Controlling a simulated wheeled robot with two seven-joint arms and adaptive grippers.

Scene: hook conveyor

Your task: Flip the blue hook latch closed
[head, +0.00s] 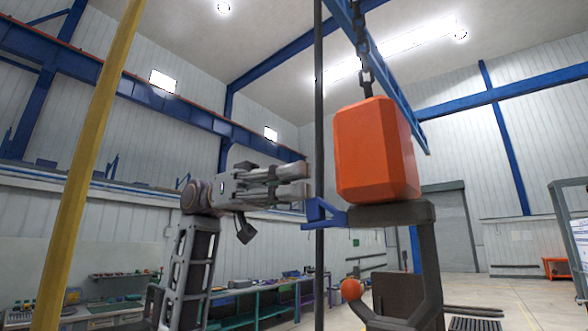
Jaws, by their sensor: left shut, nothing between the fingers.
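The blue hook latch (326,214) sticks out to the left, about level, from the upper arm of the dark grey hook (430,262). A gap shows between the latch and the orange ball (351,290) on the hook's tip below. The hook hangs under an orange block (374,150). My left gripper (306,182) is shut and empty, its fingers pointing right. Its fingertips are just above and left of the latch's outer end in the picture; I cannot tell whether they touch it. My right gripper is out of view.
A chain (366,80) holds the orange block from a blue overhead rail (385,75). A thin dark vertical pole (319,120) passes by the latch and fingertips. A yellow post (88,160) stands at left. Workbenches (262,296) line the back, and open floor lies at right.

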